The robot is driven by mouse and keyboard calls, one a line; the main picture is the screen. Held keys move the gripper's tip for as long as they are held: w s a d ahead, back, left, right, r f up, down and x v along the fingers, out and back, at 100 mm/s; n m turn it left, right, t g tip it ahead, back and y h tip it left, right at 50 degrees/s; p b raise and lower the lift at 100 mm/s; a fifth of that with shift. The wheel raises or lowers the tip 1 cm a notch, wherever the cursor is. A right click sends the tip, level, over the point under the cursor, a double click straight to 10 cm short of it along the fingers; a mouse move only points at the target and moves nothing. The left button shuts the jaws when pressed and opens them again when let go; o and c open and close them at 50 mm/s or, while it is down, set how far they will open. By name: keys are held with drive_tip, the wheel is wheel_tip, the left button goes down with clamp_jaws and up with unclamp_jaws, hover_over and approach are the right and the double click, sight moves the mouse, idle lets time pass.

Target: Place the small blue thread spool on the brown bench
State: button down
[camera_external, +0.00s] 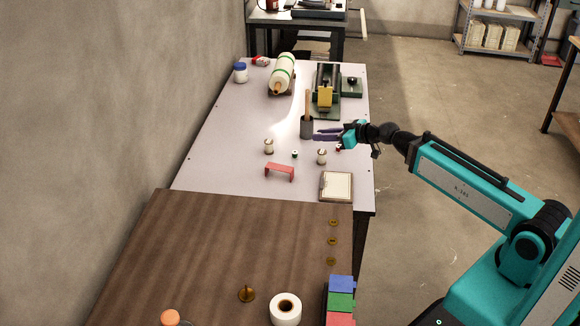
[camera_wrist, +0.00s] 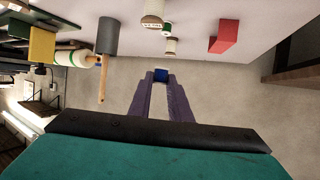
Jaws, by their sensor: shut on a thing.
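The small blue thread spool (camera_wrist: 161,75) sits between the fingertips of my gripper (camera_wrist: 161,82) in the wrist view, and the purple fingers are shut on it. In the external view my gripper (camera_external: 318,135) points left, at the right side of the pale work table, beside a grey brush-like tool. The spool is too small to make out there. The brown bench (camera_external: 190,250) fills the lower left of the external view, nearer the camera than my gripper.
On the pale table (camera_external: 215,150) stand a dark grey tool (camera_external: 307,127), cream spools (camera_external: 269,147) (camera_external: 322,157), a red bracket (camera_external: 280,170) and a clipboard (camera_external: 337,186). The bench holds a white tape roll (camera_external: 285,309), brass pieces (camera_external: 332,241) and coloured boxes (camera_external: 341,300). Its middle is clear.

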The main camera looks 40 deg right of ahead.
drive_tip(key=a+p, duration=0.1)
drive_tip(key=n+g+y+p, duration=0.95)
drive_tip(key=n+p, duration=0.25)
drive_tip(key=p, duration=0.8)
hover_over(320, 206)
drive_tip(key=shift+a+f+g, duration=0.1)
drive_tip(key=shift+f+g, duration=0.05)
drive_tip(key=shift+g, duration=0.3)
drive_tip(key=s+a+n+g+p, duration=0.1)
drive_tip(key=s+p, duration=0.1)
drive_tip(key=s, duration=0.1)
drive_tip(key=s+a+r+n+g+p, duration=0.1)
drive_tip(key=s+p, duration=0.1)
drive_tip(key=s, duration=0.2)
drive_tip(key=s+a+r+n+g+p, duration=0.1)
drive_tip(key=s+g+p, duration=0.1)
drive_tip(key=s, duration=0.1)
drive_tip(key=shift+s+a+r+n, duration=0.1)
drive_tip(key=shift+s+r+n, duration=0.1)
drive_tip(key=shift+n, duration=0.2)
drive_tip(key=shift+s+a+h, duration=0.1)
drive_tip(key=shift+s+h, duration=0.15)
drive_tip(key=shift+s, duration=0.25)
drive_tip(key=shift+w+f, duration=0.15)
